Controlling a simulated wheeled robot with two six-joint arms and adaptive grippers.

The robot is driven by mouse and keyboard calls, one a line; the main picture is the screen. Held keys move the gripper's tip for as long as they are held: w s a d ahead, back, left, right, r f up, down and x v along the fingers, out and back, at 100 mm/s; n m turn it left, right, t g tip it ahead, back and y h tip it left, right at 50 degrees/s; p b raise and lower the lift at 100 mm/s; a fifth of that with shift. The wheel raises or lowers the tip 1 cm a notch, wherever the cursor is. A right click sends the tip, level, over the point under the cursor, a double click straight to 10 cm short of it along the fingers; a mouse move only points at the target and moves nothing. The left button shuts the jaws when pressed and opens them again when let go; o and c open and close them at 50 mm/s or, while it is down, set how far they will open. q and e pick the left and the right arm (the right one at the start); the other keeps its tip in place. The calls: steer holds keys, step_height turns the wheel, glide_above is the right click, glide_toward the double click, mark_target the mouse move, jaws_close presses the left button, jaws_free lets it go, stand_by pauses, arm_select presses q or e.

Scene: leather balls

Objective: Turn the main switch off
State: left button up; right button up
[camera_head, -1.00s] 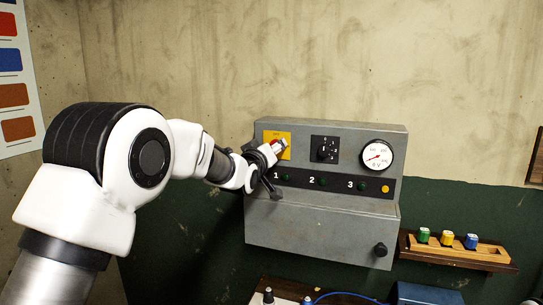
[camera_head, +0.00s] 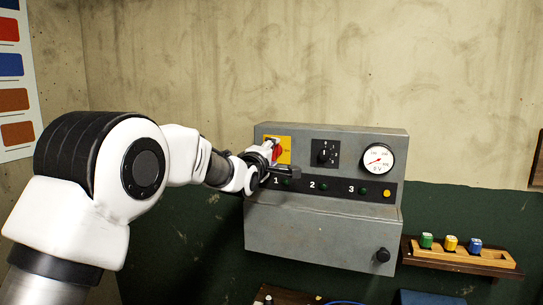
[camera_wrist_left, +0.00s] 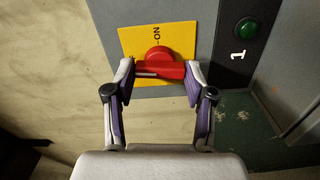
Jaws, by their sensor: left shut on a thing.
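The main switch (camera_head: 278,150) is a red rotary handle on a yellow plate (camera_head: 285,141) at the upper left of the grey control box (camera_head: 320,226). In the left wrist view the red switch (camera_wrist_left: 158,60) sits on the yellow plate (camera_wrist_left: 190,37), which bears the word ON. My left gripper (camera_head: 275,157) is at the switch, partly covering it in the head view. In the wrist view the left gripper (camera_wrist_left: 160,73) has one finger at each end of the red handle and is shut on it. The right gripper is not in view.
The box also carries a black selector (camera_head: 324,153), a round gauge (camera_head: 378,159) and numbered green lamps, with lamp 1 (camera_wrist_left: 246,27) close to the gripper. A wooden rack (camera_head: 462,257) with coloured pieces is at the lower right. The wall above is clear.

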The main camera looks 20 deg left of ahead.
arm_select(q)
steer(key=shift+n, duration=0.8)
steer(key=o, duration=1.2)
steer(key=shift+c, duration=0.2)
steer(key=s, duration=1.1)
steer(key=shift+s+a, duration=0.2)
steer(key=shift+s, duration=0.2)
steer(key=shift+f, duration=0.1)
